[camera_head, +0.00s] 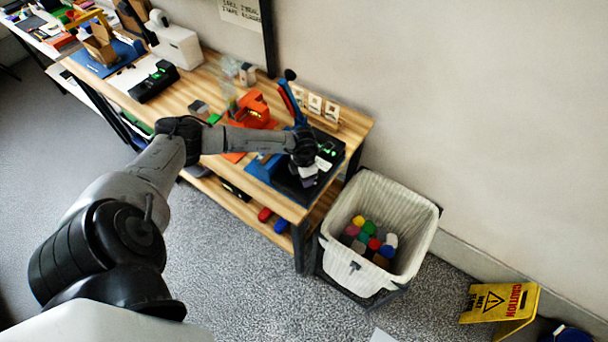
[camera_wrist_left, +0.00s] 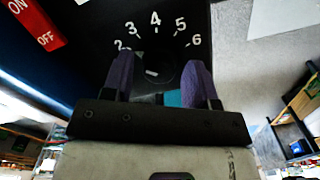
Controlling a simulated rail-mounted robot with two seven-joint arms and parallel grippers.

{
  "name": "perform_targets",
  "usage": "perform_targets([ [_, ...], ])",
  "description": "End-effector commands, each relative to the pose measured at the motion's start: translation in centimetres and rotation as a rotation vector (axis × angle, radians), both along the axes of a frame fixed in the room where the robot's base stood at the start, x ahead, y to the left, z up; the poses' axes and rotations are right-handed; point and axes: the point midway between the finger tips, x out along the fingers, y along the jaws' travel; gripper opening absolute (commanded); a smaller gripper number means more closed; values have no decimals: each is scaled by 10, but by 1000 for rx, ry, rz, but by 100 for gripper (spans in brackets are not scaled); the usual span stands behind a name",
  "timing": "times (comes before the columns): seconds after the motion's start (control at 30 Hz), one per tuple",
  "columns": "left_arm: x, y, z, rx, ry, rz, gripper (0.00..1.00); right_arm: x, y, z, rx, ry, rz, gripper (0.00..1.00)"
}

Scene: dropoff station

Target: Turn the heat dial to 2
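The heat dial (camera_wrist_left: 154,68) is a round black knob on a black panel in the left wrist view. White numbers 2 to 6 arc around its upper side, and a short white mark shows on the knob. I cannot tell clearly which number the mark points at. My left gripper (camera_wrist_left: 160,88) has its two purple fingers apart, one on each side of the dial. I cannot tell whether they touch it. In the head view the left gripper (camera_head: 308,174) is over the black and blue machine (camera_head: 258,168) at the table's right end, and the dial is hidden there. My right gripper is not in view.
A red ON/OFF switch (camera_wrist_left: 36,20) is left of the dial. An orange device (camera_head: 252,108) stands on the wooden table (camera_head: 205,92) left of the machine. A bin (camera_head: 345,258) with colored items stands by the table, and a yellow caution sign (camera_head: 505,303) is on the floor.

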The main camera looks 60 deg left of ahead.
Motion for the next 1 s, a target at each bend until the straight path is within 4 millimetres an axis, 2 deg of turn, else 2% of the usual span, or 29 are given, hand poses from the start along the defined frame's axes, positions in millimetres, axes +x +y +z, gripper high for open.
perform_targets([
  [0.07,0,0,0,1,0,0,61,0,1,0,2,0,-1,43],
  [0.3,0,1,0,1,1,0,61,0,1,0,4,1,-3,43],
  [0.47,0,2,12,3,-2,0,61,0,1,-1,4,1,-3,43],
  [1.0,0,1,110,2,-1,-1,61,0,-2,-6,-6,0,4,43],
])
